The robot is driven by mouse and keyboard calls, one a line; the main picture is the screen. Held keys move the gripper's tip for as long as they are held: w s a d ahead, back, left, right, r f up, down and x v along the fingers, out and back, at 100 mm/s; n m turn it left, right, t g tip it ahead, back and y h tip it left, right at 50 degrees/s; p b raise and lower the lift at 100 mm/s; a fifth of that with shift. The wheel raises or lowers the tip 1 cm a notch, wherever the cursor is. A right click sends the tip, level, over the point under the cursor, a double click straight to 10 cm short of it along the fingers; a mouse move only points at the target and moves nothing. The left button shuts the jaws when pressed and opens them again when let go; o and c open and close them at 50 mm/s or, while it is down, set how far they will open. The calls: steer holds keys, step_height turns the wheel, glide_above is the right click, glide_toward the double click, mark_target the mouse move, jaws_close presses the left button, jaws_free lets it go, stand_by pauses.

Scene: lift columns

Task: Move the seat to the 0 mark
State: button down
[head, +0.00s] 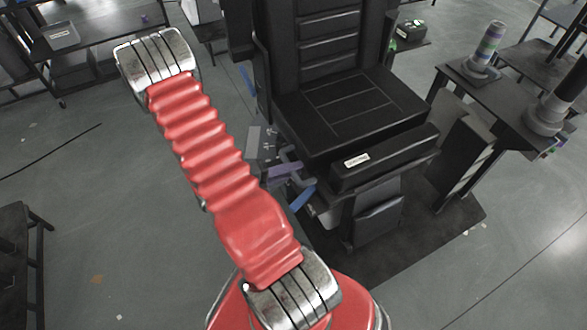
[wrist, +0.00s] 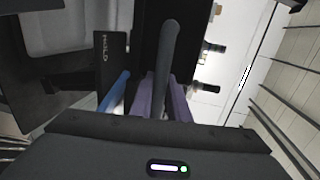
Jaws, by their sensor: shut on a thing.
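The black seat (head: 345,105), with a padded back, is on a dark column stand (head: 375,215) in the head view. In the wrist view my gripper (wrist: 162,85) has two purple fingers closed around a grey lever (wrist: 170,45). The lever's rounded end sticks out beyond the fingers. A blue bar (wrist: 116,90) is just left of them. A dark panel lettered HOLD (wrist: 106,48) stands behind. In the head view a purple piece and a blue bar (head: 301,196) show at the seat's left side; my red arm hides much there. I cannot make out the 0 mark.
A dark table (head: 490,92) with a striped cylinder (head: 489,48) stands right of the seat. Another table (head: 105,30) with a grey bin (head: 61,35) is at the back left. A dark table edge (head: 22,245) shows at lower left. Grey floor (head: 90,190) is open on the left.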

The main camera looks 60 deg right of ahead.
steer(key=shift+s+a+f, duration=0.15)
steer(key=shift+s, duration=0.15)
steer(key=c, duration=1.9)
jaws_free()
steer(key=shift+s, duration=0.1)
steer(key=shift+o, duration=1.1)
steer(key=v, duration=1.3)
steer(key=shift+w+a, duration=0.2)
steer(key=shift+w, duration=0.15)
